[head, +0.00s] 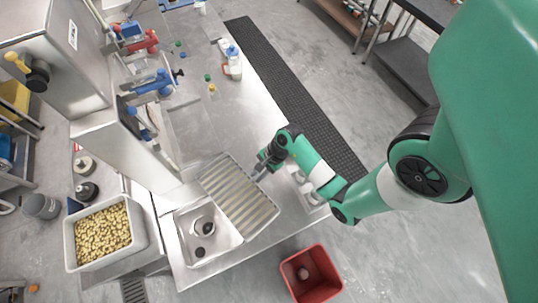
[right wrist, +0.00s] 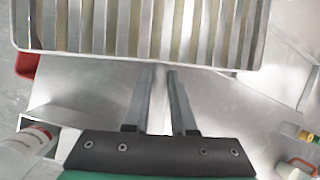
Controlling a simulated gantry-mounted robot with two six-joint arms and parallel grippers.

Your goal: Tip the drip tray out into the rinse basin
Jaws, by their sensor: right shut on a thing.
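The drip tray (head: 238,196) is a flat, ribbed metal tray with a pale rim and brownish bands between its ribs. My right gripper (head: 262,170) is shut on the tray's right edge in the head view. In the right wrist view the tray (right wrist: 140,28) fills the top, and the gripper's two fingers (right wrist: 158,70) meet its near edge. The rinse basin (head: 225,238) is a square steel sink left of and below the tray, with dark round shapes inside. The tray lies close beside its upper right side; I cannot tell its height or tilt. My left gripper is out of view.
A white bin of beans (head: 104,232) stands left of the basin. A red bin (head: 311,272) is on the floor below the counter. Bottles (head: 233,62) and small capped items stand farther up the steel counter (head: 215,115), which has clear room between.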

